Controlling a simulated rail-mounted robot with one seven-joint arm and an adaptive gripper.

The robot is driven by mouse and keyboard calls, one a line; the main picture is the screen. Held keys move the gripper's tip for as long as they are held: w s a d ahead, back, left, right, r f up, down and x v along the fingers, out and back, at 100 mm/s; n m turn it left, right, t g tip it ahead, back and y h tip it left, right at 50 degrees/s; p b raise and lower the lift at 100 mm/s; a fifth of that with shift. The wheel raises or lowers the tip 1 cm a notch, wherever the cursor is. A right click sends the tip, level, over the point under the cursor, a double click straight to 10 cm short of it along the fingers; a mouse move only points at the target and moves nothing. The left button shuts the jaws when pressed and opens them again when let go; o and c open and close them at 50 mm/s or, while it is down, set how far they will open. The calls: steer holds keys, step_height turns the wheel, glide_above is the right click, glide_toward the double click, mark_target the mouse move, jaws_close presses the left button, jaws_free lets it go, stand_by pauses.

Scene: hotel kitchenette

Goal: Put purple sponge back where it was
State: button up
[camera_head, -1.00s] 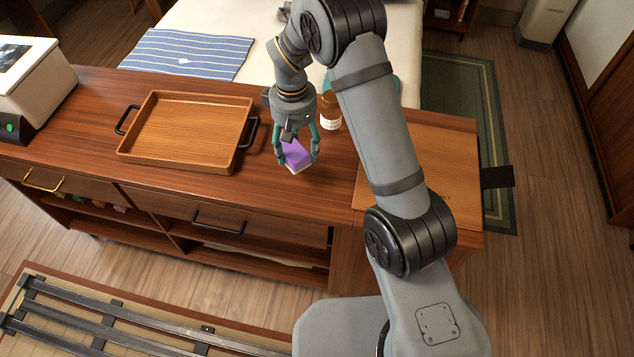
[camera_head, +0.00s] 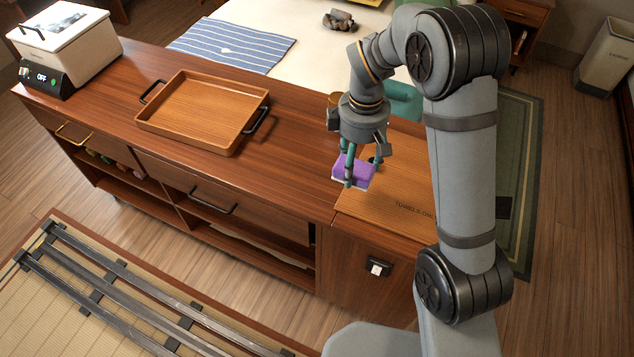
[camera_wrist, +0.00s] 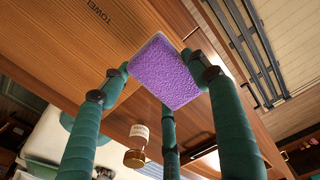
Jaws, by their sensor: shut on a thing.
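The purple sponge (camera_head: 353,171) has a pale underside and is held between the fingers of my gripper (camera_head: 356,165). In the head view it appears over the left edge of the lighter wooden panel (camera_head: 400,208), which bears printed lettering. The gap beneath the sponge is hard to judge. In the wrist view the sponge (camera_wrist: 166,72) sits between the green fingers, its purple face in full view. The gripper is shut on it.
An empty wooden tray (camera_head: 200,112) with black handles stands on the counter to the left. A white appliance (camera_head: 65,45) is at the far left. A brown jar (camera_wrist: 136,150) stands near the gripper. The counter between tray and panel is clear.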

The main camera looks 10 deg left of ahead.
steer(key=p, duration=0.3)
glide_above(315, 182)
steer(key=f, duration=0.6)
steer(key=shift+d+f, duration=0.2)
steer(key=shift+a+f, duration=0.15)
steer(key=shift+f+p, duration=0.65)
steer(key=shift+f, duration=1.4)
steer(key=shift+f, duration=0.1)
steer(key=o, duration=0.6)
steer(key=shift+f, duration=0.1)
steer(key=shift+c, duration=0.2)
steer(key=o, duration=0.4)
steer(key=shift+c, duration=0.2)
steer(key=shift+o, duration=0.5)
